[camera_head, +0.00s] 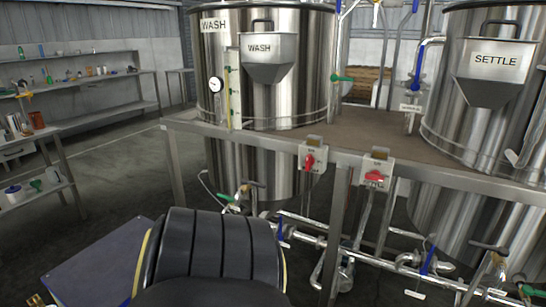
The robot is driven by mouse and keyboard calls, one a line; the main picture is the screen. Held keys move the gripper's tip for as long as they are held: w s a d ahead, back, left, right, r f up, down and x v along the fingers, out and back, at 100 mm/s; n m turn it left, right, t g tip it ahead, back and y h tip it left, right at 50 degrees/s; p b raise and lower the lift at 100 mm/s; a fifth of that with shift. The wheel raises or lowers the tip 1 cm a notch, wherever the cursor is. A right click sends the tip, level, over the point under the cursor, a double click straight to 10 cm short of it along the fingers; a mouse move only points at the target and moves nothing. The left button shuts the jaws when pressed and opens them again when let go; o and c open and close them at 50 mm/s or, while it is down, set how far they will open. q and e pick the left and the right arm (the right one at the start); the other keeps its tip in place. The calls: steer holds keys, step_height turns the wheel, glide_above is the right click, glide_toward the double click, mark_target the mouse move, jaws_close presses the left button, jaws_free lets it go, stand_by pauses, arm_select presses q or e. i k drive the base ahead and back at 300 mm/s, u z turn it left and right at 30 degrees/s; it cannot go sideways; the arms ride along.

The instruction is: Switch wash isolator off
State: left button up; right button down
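Two grey isolator boxes with red handles are fixed to the front rail of the steel frame. The left isolator box (312,155) is below the right side of the tank labelled WASH (310,60). Its red handle (309,161) looks roughly upright. The right isolator box (377,168) is nearer the tank labelled SETTLE (475,125). Its red handle (374,176) looks closer to level. The small labels on both boxes are too small to read with certainty. Neither of my grippers is in view, and nothing touches either handle.
The steel frame rail (240,139) runs across in front of both tanks. Pipes with blue and green valve handles (427,262) lie low beneath it. Shelves with small items (80,75) stand at the left. Concrete floor (120,165) is open between shelves and frame.

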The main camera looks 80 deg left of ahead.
mark_target(309, 162)
steer(key=u, duration=2.8)
steer(key=i, duration=0.5)
steer(key=z, duration=1.05)
